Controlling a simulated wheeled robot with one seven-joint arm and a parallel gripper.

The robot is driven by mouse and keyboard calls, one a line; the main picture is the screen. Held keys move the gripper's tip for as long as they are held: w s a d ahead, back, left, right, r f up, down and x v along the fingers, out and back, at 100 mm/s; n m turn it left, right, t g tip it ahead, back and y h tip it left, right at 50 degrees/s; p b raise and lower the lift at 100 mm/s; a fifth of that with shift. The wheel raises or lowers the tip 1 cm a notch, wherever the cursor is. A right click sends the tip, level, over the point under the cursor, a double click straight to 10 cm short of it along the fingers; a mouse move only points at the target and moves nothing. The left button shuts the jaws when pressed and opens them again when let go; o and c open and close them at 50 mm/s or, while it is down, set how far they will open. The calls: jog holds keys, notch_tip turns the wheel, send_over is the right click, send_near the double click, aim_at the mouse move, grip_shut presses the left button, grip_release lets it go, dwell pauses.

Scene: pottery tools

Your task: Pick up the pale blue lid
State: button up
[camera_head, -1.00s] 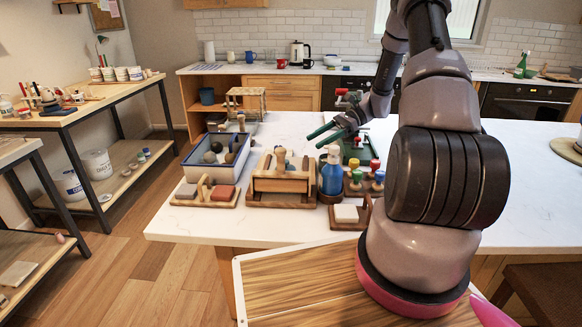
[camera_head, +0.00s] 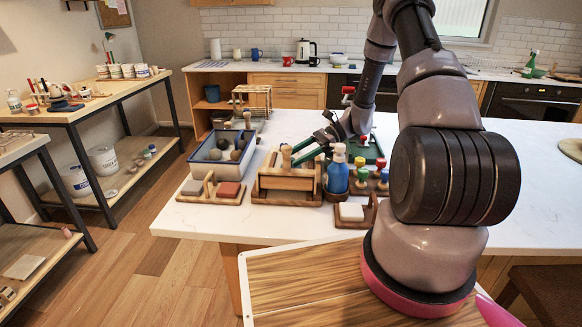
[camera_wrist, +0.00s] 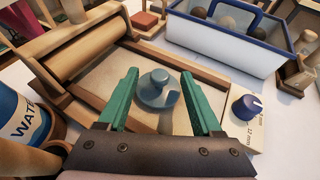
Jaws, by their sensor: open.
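The pale blue lid (camera_wrist: 157,92) is a round disc with a knob on top. In the wrist view it lies on the pale slab inside a wooden rolling frame (camera_wrist: 75,92). My gripper (camera_wrist: 160,76) is open, with its two green fingers on either side of the lid, apart from it and empty. Whether the fingertips are down at the lid's height is hard to tell. In the head view my gripper (camera_head: 299,157) hangs over the back of the wooden frame (camera_head: 287,197), and I cannot make out the lid there.
A blue-rimmed tray (camera_head: 207,170) with several round things is to the left. A wooden block with a dark blue knob (camera_wrist: 245,106) is close by my right finger. Stamps (camera_head: 374,180) stand farther right.

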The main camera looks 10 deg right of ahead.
grip_shut()
